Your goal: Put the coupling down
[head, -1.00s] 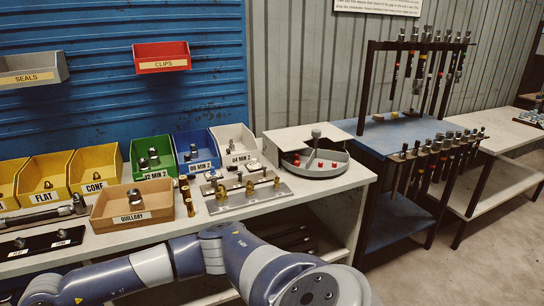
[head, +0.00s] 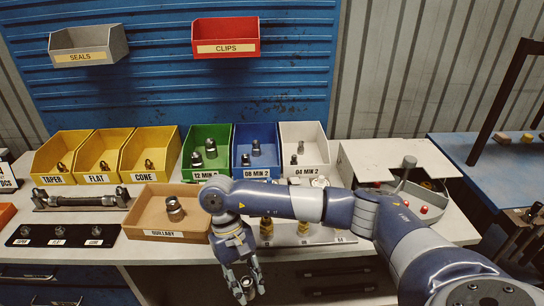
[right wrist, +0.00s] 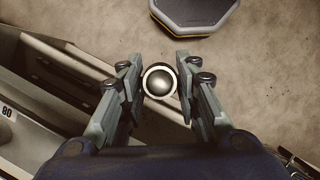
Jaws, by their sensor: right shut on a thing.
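My right gripper (head: 243,283) hangs pointing down just in front of the bench's front edge. In the right wrist view its two fingers (right wrist: 159,88) are shut on the coupling (right wrist: 160,82), a round metal piece seen end-on with a bright domed middle. In the head view only a small part of the coupling (head: 250,293) shows at the fingertips. The floor lies below it in the wrist view. My left gripper is not in view.
The tan QUILLABY tray (head: 160,236) holds a metal fitting. Yellow, green, blue and white bins stand behind it. A dark labelled plate (head: 64,236) lies at the front left, below a hose assembly (head: 80,198). A grey round tray (head: 420,208) with red pieces stands right.

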